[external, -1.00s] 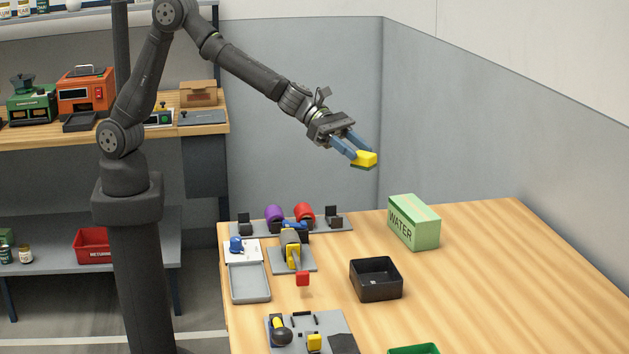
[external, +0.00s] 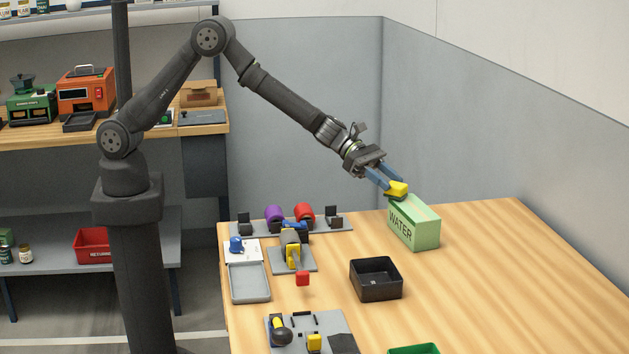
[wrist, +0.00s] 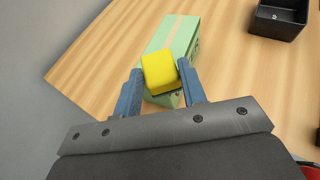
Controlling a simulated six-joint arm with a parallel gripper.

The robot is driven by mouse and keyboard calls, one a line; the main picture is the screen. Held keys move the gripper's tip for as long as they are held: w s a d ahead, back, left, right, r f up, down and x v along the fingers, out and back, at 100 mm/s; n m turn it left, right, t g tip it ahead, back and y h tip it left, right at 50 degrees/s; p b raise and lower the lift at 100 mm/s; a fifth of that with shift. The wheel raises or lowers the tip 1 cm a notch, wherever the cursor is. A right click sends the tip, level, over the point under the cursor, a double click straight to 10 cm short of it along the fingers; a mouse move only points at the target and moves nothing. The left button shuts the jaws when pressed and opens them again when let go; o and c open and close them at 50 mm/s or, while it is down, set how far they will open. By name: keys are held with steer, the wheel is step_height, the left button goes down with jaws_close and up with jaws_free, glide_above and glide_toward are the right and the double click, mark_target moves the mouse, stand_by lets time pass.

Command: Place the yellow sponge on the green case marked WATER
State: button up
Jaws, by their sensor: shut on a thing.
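The yellow sponge (external: 398,188) has a dark underside and is held between the blue fingers of my gripper (external: 387,182). The green case marked WATER (external: 420,226) stands on the table, its label on the side facing the camera. In the external view the sponge is at the top left edge of the case; I cannot tell whether it touches. In the wrist view the sponge (wrist: 159,72) sits between my fingertips (wrist: 160,78), tilted slightly, and covers part of the near end of the case (wrist: 174,37).
A black open bin (external: 376,292) stands in front of the case, to its left. A rack with purple and red rolls (external: 305,213), a grey tray (external: 250,283) and a grey tool board (external: 340,325) are further left. The table right of the case is clear.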

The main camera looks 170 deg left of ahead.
steer(key=shift+f, duration=0.2)
steer(key=shift+f, duration=0.15)
steer(key=o, duration=1)
steer(key=shift+s+d+r, duration=0.1)
steer(key=shift+r, duration=0.2)
steer(key=v, duration=1.1)
steer(key=shift+s+d, duration=0.25)
steer(key=shift+s, duration=0.1)
